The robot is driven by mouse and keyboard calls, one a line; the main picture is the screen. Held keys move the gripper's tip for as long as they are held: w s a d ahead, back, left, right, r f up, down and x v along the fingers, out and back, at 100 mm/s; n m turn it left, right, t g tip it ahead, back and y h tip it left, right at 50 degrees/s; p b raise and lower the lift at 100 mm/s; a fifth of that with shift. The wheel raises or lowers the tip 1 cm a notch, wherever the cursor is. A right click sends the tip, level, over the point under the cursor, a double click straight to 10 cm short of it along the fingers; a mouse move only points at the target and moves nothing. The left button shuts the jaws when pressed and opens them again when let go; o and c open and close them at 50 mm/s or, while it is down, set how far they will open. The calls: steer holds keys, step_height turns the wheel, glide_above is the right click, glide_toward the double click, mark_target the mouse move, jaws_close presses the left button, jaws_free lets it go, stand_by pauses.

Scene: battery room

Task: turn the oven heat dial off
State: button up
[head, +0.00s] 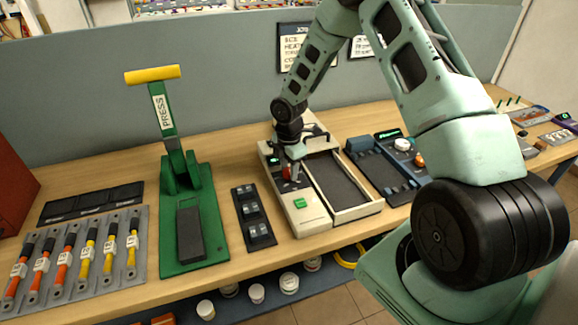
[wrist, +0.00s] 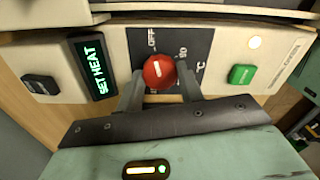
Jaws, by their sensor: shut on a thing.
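The oven (head: 309,222) is a cream unit in the middle of the bench. Its red heat dial (wrist: 159,72) sits on a dark panel marked OFF and 90 °C. The dial has a short white mark on its face; I cannot tell exactly which label it points to. My gripper (wrist: 160,84) has one finger on each side of the dial and is shut on it. In the head view my gripper (head: 290,166) reaches down to the oven's control strip and partly covers the dial. A display (wrist: 92,65) beside the dial reads SET HEAT.
A green button (wrist: 242,74) and a lit round lamp (wrist: 254,42) are right of the dial. A shallow dark-lined tray (head: 370,209) adjoins the controls. A green press (head: 215,240) with a yellow handle and a switch block (head: 252,217) stand left. A blue device (head: 378,165) is right.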

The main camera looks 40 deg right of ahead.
mark_target(289, 171)
steer(key=shift+n, duration=0.3)
steer(key=o, duration=1)
step_height(289, 171, up, 18)
steer(key=b, duration=0.2)
steer(key=shift+f, duration=0.25)
